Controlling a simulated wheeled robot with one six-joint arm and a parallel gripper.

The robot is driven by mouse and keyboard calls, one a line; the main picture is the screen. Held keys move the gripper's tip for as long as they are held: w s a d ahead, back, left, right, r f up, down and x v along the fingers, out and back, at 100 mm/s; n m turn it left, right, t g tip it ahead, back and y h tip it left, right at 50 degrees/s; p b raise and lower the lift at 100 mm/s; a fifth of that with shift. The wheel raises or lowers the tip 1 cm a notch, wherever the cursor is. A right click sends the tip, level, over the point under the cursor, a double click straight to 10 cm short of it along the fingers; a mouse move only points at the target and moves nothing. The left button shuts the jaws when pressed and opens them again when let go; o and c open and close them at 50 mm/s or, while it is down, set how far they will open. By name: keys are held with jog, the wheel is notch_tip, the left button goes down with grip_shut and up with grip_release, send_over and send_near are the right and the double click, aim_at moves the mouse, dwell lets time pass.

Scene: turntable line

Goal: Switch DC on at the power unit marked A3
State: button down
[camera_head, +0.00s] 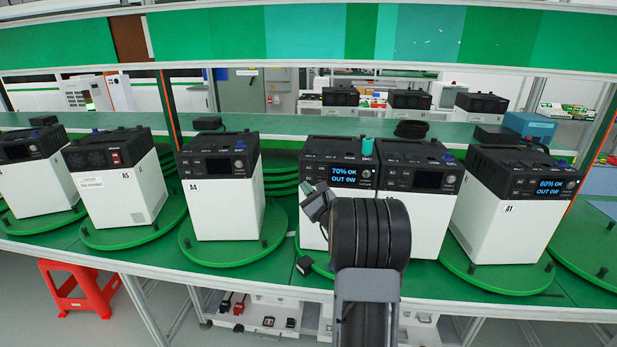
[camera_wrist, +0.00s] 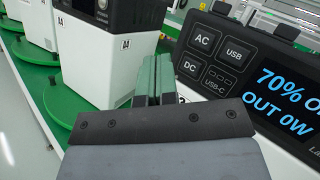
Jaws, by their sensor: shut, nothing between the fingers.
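A white power unit with a black top (camera_head: 313,226) stands mid-row, its screen (camera_head: 351,177) lit "70% OK, OUT 0W". Its number label is hidden behind my arm, but it stands between the unit marked A4 (camera_head: 222,208) and another unit. The wrist view shows its panel with the DC button (camera_wrist: 190,66) below the AC button (camera_wrist: 202,40), beside USB and USB-C buttons. No lit indicator shows on the DC button. My gripper (camera_wrist: 153,72) is shut and empty, its green fingers just left of the DC button. I cannot tell whether they touch the unit.
The unit right of it (camera_head: 420,222) has a dark screen and stands close by. The unit marked A1 (camera_head: 500,228) shows "60% OK, OUT 0W". The unit marked A5 (camera_head: 118,195) stands farther left. Green turntables (camera_head: 235,250) carry the units. A red stool (camera_head: 78,290) stands below.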

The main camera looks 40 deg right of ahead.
aim_at(309, 178)
jog(key=shift+w+d+b, duration=0.35)
jog(key=shift+w+d, duration=0.85)
jog(key=shift+w, duration=0.05)
jog(key=shift+w, duration=0.1)
dwell(1.3)
jog(key=shift+w+d+b, duration=0.2)
jog(key=shift+d+b, duration=0.05)
jog(key=shift+b, duration=0.1)
jog(key=shift+w+d, duration=0.25)
dwell(0.7)
jog(key=shift+s+a+b, duration=0.1)
jog(key=shift+b, duration=0.25)
jog(key=shift+s+a+b, duration=0.45)
jog(key=shift+s, duration=0.1)
